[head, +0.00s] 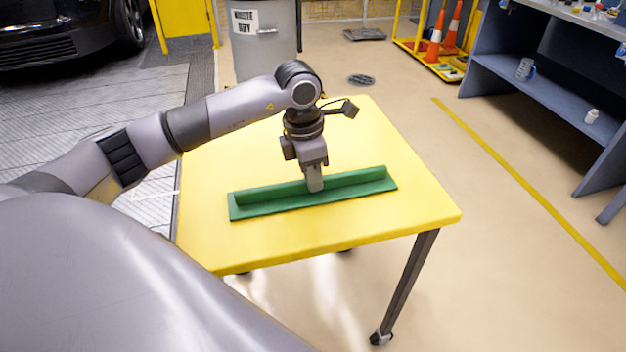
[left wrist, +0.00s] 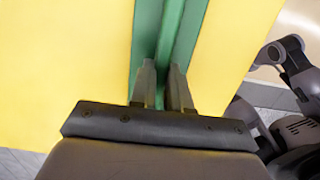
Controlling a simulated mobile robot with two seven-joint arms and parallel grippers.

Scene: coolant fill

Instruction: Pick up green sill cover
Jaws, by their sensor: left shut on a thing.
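The green sill cover (head: 350,188) is a long strip with a raised rib along it. It lies on the yellow table (head: 400,215) in the head view. My left gripper (head: 315,187) comes down from above near the middle of the strip and is shut on the raised rib. In the left wrist view the sill cover (left wrist: 172,35) runs away from between the two fingers (left wrist: 162,88), which stand on either side of its rib. The cover appears to rest on the tabletop. My right gripper is not in view.
The tabletop around the cover is clear. A grey bin (head: 262,45) stands behind the table. Orange cones (head: 434,48) stand on a yellow cart at the back right. Blue-grey shelving (head: 545,85) is at the right. A dark car (head: 65,30) is at the back left.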

